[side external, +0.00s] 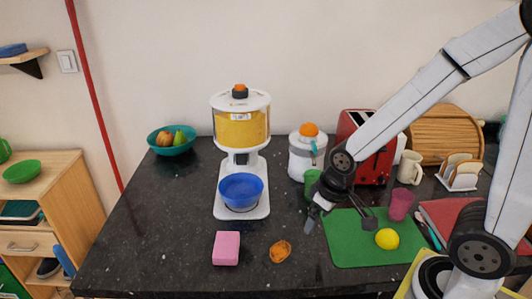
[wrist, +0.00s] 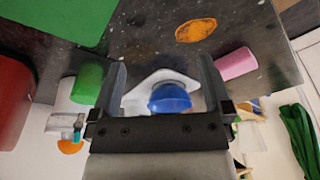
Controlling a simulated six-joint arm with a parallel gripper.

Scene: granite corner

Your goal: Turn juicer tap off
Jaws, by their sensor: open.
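A small white juicer (side external: 301,160) with an orange on top stands at the back of the counter, right of centre. A teal tap (side external: 313,148) is on its right front; whether it is on or off cannot be told. The juicer also shows in the wrist view (wrist: 62,122), at lower left, with the teal tap (wrist: 78,127). A green cup (side external: 311,180) stands in front of it, partly hidden by my arm. My gripper (side external: 340,223) is open and empty, right of and in front of the juicer, above the green board's left part. It touches nothing visible.
A tall juice dispenser (side external: 241,128) stands left of the juicer, with a blue bowl (side external: 241,189) on its base. A red toaster (side external: 372,171) is behind my arm. A green board (side external: 345,252) bears a lemon (side external: 387,238).

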